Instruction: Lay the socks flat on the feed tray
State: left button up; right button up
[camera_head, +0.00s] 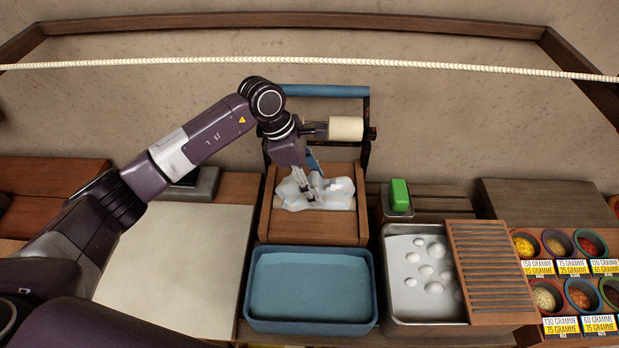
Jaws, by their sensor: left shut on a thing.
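White crumpled socks (338,196) lie bunched on the wooden feed tray (312,231), in front of a wringer with a pale roller (346,128). I cannot tell the socks apart from one another. My left gripper (309,194) points down into the left and middle part of the white cloth and is shut on it. The fingertips are partly hidden in the folds. My right gripper is not in view.
A blue basin (310,320) stands in front of the feed tray. To its right are a grey tub (395,310) with suds, a slatted washboard (490,265) and a green soap block (400,195). Small bowls (545,298) stand far right. A rope (450,68) crosses above.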

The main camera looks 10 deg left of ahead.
pick_arm(q)
jog(key=shift+d+f, duration=0.1)
jog(key=shift+f, duration=0.3)
jog(key=shift+f+b, duration=0.4)
jog(key=shift+f, duration=0.15)
jog(key=shift+f+b, duration=0.4)
jog(key=shift+f, duration=0.75)
jog(key=shift+f+b, duration=2.1)
jog(key=shift+b, duration=0.05)
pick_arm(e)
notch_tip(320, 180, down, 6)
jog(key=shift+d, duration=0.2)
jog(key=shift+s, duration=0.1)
pick_arm(q)
jog(key=o, duration=1.2)
jog(key=shift+o, duration=0.2)
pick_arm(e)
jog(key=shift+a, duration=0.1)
